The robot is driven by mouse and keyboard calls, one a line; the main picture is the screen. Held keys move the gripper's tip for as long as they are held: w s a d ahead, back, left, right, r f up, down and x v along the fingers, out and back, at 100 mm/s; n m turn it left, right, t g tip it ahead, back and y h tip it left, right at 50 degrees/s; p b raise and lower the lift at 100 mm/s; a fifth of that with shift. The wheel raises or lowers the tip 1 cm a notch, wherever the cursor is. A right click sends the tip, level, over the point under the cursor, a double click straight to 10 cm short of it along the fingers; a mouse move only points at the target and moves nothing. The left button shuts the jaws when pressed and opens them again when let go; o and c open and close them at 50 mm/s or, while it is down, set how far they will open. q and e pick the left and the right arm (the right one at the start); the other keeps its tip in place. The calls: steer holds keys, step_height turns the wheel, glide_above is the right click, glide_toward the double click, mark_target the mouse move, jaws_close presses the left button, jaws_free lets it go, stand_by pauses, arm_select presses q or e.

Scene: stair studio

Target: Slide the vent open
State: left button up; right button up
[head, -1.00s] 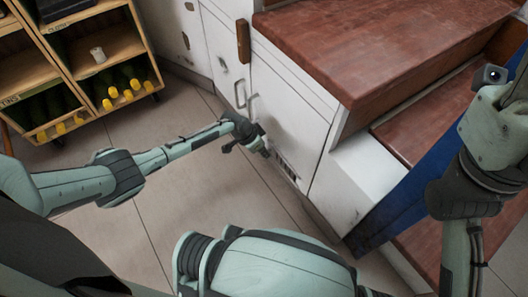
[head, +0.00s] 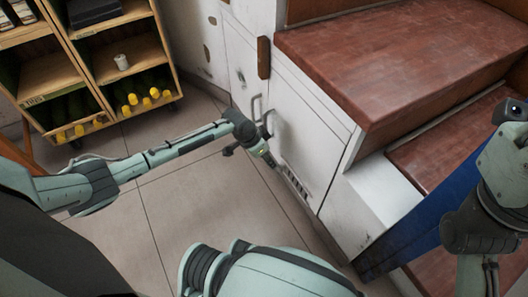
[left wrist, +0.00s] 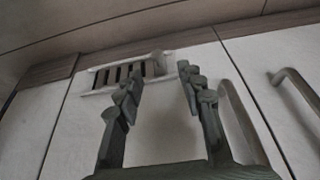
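The vent (head: 297,187) is a small slotted grille low on the white cabinet front in the head view. In the left wrist view the vent (left wrist: 122,74) shows dark slots in a pale frame, with a small knob (left wrist: 158,63) at its right end. My left gripper (head: 272,160) is beside the cabinet, just up and left of the vent in the head view. In the left wrist view my left gripper (left wrist: 160,82) is open, its fingers apart and nothing between them. The knob lies in the gap beyond the fingertips; contact cannot be seen. My right gripper is outside the view.
Metal handles (head: 266,115) stick out of the cabinet doors close to my left wrist. Red-brown steps (head: 400,60) and a blue panel (head: 425,215) stand at right. A wooden bottle shelf (head: 165,65) stands at upper left. Tiled floor (head: 190,190) is clear.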

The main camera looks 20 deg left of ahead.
arm_select(q)
steer(key=shift+v, duration=2.1)
